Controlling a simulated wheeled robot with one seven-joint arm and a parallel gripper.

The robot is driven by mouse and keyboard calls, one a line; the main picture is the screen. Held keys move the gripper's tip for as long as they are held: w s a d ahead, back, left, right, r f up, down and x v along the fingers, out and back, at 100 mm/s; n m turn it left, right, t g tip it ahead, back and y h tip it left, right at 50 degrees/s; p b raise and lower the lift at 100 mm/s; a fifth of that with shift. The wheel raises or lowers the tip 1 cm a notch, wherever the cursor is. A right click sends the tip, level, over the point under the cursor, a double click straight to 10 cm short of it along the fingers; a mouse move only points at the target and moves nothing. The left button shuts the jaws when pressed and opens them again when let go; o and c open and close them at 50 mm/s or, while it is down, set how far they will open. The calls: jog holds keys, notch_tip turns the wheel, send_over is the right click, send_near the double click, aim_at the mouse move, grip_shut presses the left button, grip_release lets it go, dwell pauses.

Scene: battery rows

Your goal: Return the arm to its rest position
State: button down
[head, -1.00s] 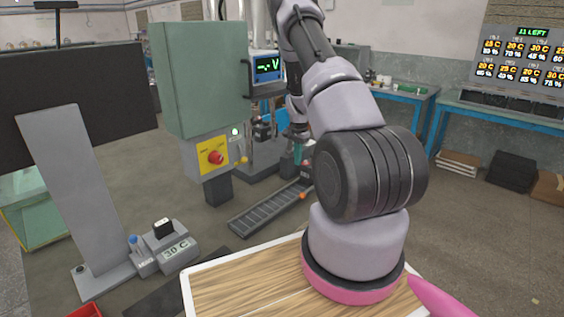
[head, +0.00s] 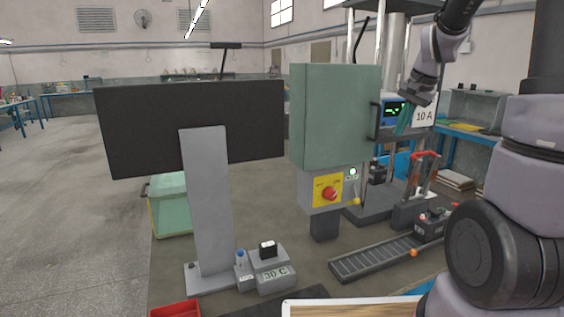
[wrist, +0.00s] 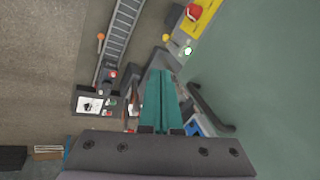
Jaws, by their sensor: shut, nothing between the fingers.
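My gripper (head: 404,119) is raised in the upper right of the head view, in front of the blue-screened meter (head: 394,110) and beside the green cabinet (head: 337,115). Its teal fingers (wrist: 161,100) are closed together in the wrist view with nothing between them. My arm is bent, with its upper links at the right edge of the head view. Below the gripper in the wrist view are a dark battery unit (wrist: 88,101) and the roller conveyor (wrist: 120,35).
The cabinet's black handle (wrist: 210,108) is close to the right of my fingers in the wrist view. A yellow panel with a red knob (head: 329,193) is under the cabinet. A "10 A" sign (head: 424,116) is just right of the gripper.

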jog(key=s+a+r+n+t, duration=0.1)
jog(key=s+a+r, duration=0.1)
jog(key=s, duration=0.5)
jog(key=s+a+r+n+t, duration=0.1)
jog(key=s+a+r+n, duration=0.1)
jog(key=s, duration=0.5)
jog(key=s+a+r+n+t, duration=0.1)
jog(key=s+a+r, duration=0.3)
jog(key=s, duration=0.3)
jog(key=shift+s+a+r+n, duration=0.25)
jog(key=shift+s+r+n, duration=0.05)
jog(key=shift+r+n, duration=0.15)
